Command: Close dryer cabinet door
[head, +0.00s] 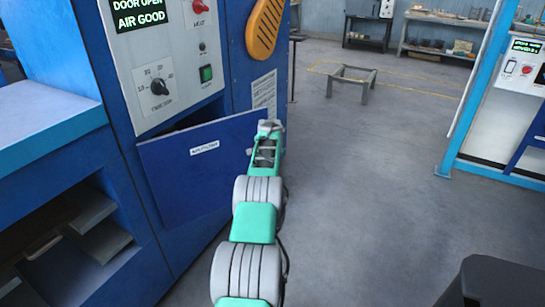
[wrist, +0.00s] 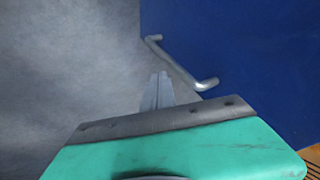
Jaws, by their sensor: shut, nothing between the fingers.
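The blue dryer cabinet door (head: 190,165) with a small white label stands ajar in the head view, with a dark gap along its top edge. The panel above it reads "DOOR OPEN". In the wrist view the door's face (wrist: 240,60) fills the right side, and its silver bar handle (wrist: 180,62) runs diagonally near the door's edge. My gripper (wrist: 158,76) is shut and empty, its fingertips just left of the handle over the grey floor. In the head view my gripper lies at the door's right edge, partly hidden by my arm; whether it touches is unclear.
The blue dryer cabinet (head: 115,200) has a control panel (head: 165,70) with a knob and buttons. Open shelves lie at lower left. Clear grey floor spreads to the right, with a small metal stand (head: 350,80) further back and another blue-framed machine (head: 510,100) at far right.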

